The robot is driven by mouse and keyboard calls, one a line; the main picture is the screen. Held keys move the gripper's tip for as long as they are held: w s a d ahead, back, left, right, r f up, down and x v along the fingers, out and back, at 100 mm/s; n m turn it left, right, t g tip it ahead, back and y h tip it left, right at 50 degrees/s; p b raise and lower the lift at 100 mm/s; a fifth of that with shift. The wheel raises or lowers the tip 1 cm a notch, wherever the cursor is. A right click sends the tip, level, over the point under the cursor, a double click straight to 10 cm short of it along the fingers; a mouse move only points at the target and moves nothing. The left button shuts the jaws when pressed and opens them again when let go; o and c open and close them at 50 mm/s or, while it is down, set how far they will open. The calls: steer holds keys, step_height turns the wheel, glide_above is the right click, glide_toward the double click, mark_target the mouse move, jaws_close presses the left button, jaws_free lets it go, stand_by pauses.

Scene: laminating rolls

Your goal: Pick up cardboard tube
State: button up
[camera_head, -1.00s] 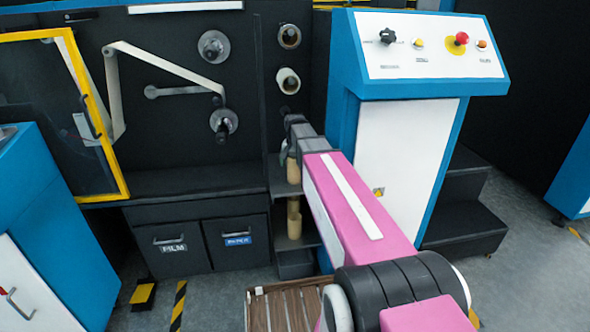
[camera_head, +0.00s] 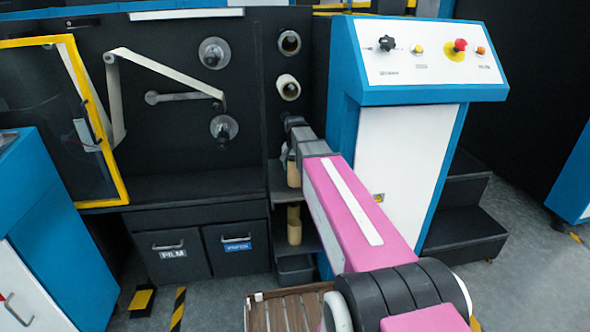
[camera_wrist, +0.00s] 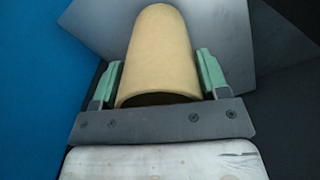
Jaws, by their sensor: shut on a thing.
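A tan cardboard tube (camera_head: 293,174) stands upright on the upper shelf beside the machine, at the end of my arm. My gripper (camera_head: 291,150) is partly hidden behind my own arm in the head view. In the wrist view the same tube (camera_wrist: 158,55) lies between the two green finger pads of my gripper (camera_wrist: 160,75), which are shut on its sides. Its near end shows a dark hollow. I cannot tell whether the tube touches the shelf. A second tan tube (camera_head: 294,225) stands on the lower shelf.
The blue and white control cabinet (camera_head: 400,150) stands close on the right of my arm. The dark machine front with rollers (camera_head: 222,128) is on the left, above FILM and paper bins (camera_head: 178,262). A slatted wooden pallet (camera_head: 285,312) lies on the floor in front.

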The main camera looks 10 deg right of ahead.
steer(key=shift+r, duration=0.5)
steer(key=s+r, duration=0.1)
steer(key=s, duration=1.7)
steer(key=shift+a+r, duration=0.15)
